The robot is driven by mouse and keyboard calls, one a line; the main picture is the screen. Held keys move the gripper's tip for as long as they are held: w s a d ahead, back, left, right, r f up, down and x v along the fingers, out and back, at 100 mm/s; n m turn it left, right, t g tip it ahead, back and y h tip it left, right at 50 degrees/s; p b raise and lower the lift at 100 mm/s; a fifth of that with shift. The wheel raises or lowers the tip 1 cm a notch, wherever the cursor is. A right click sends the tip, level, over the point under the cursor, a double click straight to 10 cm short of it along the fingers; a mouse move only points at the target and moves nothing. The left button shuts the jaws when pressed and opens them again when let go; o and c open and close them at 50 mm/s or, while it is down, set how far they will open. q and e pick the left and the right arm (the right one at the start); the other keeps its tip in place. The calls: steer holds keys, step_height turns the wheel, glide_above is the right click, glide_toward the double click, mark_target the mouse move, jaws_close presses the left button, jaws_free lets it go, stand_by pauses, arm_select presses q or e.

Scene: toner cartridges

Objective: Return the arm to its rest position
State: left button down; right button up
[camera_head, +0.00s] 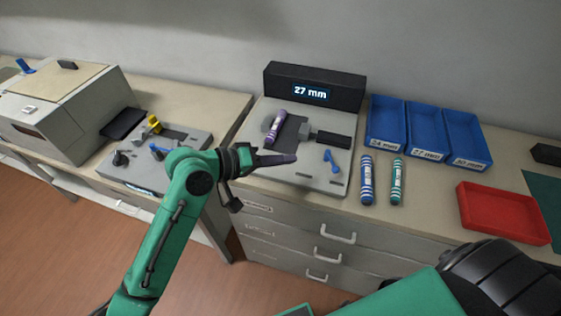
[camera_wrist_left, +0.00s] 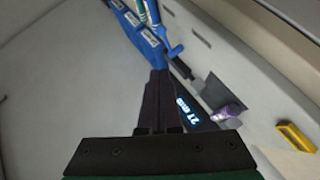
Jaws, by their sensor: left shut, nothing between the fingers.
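My left arm comes in from the left, and its green and black gripper (camera_head: 290,159) is over the front left of the grey measuring station (camera_head: 318,187). The fingers are shut with nothing between them; they also show closed in the left wrist view (camera_wrist_left: 158,95). A purple cartridge (camera_head: 276,124) lies on the station, behind the gripper and apart from it; it also shows in the wrist view (camera_wrist_left: 228,112). My right gripper is not in view; only part of my green and black right arm shows at the lower right.
A display (camera_head: 312,93) reads 27 mm. A grey fixture (camera_head: 154,172) and a printer-like machine (camera_head: 60,105) are left.

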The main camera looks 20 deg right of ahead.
arm_select(q)
steer(key=shift+w+a+r, duration=0.1)
steer(key=shift+w+a, duration=0.05)
steer(key=shift+a, duration=0.55)
steer(key=shift+d, duration=0.15)
